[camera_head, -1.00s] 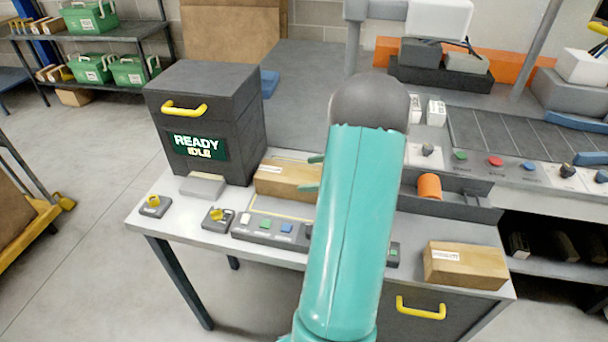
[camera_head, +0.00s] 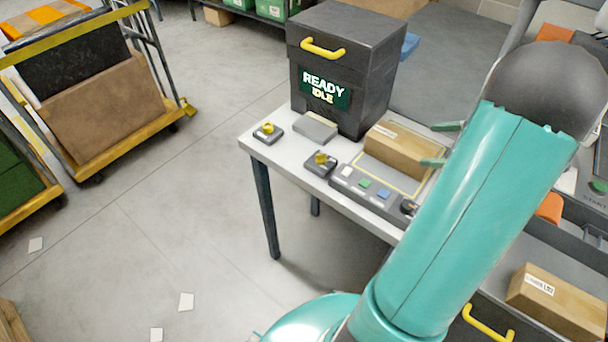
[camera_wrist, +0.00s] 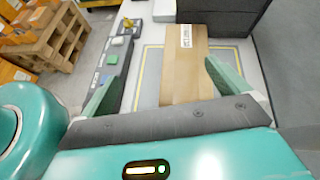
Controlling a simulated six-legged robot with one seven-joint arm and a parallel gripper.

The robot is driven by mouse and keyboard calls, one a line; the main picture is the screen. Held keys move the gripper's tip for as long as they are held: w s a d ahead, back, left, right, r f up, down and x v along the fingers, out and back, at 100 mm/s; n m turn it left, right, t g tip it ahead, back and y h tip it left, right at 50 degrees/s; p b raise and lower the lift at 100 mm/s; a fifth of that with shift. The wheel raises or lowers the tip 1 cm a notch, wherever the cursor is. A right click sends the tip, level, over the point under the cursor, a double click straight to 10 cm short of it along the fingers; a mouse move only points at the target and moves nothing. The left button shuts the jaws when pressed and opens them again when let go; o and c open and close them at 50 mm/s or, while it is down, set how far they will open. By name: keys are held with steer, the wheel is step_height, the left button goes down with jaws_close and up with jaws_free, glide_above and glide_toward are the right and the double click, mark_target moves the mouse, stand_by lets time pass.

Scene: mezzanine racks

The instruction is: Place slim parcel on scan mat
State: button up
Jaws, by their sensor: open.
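My gripper (camera_head: 440,144) is open at the parcel's right end in the head view. My arm hides part of the table.
A dark cabinet (camera_head: 345,65) reading "READY IDLE" stands behind the mat. A button strip (camera_head: 372,192) runs along the table's front edge. Another labelled box (camera_head: 560,302) sits at lower right. A yellow-edged cart (camera_head: 105,100) stands left; the floor between is mostly clear.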

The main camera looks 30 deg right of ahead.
steer(key=w+a+r+n+g, duration=0.3)
steer(key=a+n, duration=0.3)
steer(key=a, duration=0.6)
steer(key=w+a+r+n+g, duration=0.2)
steer(key=a+r+n+g, duration=0.3)
steer(key=a, duration=0.6)
steer(key=s+a+r+n+t+h, duration=0.1)
steer(key=s+a+n+h, duration=0.2)
steer(key=a+n, duration=0.5)
steer(key=s+a+r+n+t+h, duration=0.1)
steer(key=s+a+n+t+h, duration=0.1)
steer(key=a+n, duration=0.7)
steer(key=shift+s+a+r+h, duration=0.15)
steer(key=shift+s+r+h, duration=0.25)
steer(key=shift+s+h, duration=0.4)
steer(key=shift+c, duration=0.4)
